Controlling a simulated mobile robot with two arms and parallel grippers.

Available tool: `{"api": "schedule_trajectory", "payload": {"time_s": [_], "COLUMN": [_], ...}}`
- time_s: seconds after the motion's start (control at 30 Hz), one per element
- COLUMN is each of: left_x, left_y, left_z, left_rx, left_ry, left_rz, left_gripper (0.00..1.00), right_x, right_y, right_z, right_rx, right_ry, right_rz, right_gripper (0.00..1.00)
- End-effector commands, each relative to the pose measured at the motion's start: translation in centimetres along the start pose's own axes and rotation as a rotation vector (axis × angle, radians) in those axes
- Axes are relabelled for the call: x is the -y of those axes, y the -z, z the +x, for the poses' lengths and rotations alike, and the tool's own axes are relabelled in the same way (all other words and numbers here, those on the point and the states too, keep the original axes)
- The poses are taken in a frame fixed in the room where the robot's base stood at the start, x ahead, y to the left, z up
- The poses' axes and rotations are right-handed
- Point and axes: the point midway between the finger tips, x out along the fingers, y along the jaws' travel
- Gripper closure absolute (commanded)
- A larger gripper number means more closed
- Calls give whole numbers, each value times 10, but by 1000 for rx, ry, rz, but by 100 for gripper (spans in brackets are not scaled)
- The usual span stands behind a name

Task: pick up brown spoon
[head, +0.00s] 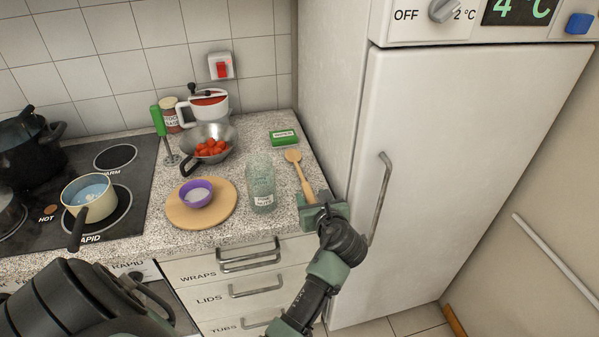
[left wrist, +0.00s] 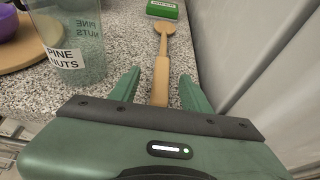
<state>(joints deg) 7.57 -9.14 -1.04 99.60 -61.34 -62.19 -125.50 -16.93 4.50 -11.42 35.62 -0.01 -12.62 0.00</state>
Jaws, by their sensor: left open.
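The brown spoon (head: 299,170) lies on the speckled countertop near its right end, its bowl toward the back and its handle toward the front edge. My left gripper (head: 314,203) is open at the handle end, by the counter's front edge. In the left wrist view the spoon (left wrist: 161,62) runs between the two green fingers of the gripper (left wrist: 160,86), one on each side of the handle with gaps. The handle's near end is hidden behind the gripper body. My right gripper is not in view.
A clear pine nuts jar (head: 261,184) stands left of the spoon. A green box (head: 284,137) lies behind it. The fridge (head: 450,150) and its side wall close off the right. A round board (head: 222,216) with a purple bowl (head: 196,193) is further left.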

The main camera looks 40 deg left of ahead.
Motion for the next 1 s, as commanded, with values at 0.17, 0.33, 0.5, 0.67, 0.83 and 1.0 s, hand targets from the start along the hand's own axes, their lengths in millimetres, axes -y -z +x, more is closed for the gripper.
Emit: {"api": "schedule_trajectory", "payload": {"time_s": [0.17,0.33,0.5,0.67,0.83,1.0], "left_x": [0,2,3,3,3,3], "left_y": [-1,-4,-3,-3,-3,-3], "left_z": [19,40,66,75,75,75], "left_rx": [0,-1,-1,0,0,-1], "left_ry": [-1,-2,-2,0,0,0], "left_rz": [1,-1,0,-1,-1,-1], "left_gripper": [53,53,53,53,53,94], "right_x": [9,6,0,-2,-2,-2], "right_y": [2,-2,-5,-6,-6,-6], "right_z": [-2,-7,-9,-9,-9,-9], "right_rx": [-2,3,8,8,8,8], "right_ry": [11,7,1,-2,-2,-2], "right_rz": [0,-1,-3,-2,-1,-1], "right_gripper": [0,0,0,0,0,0]}}
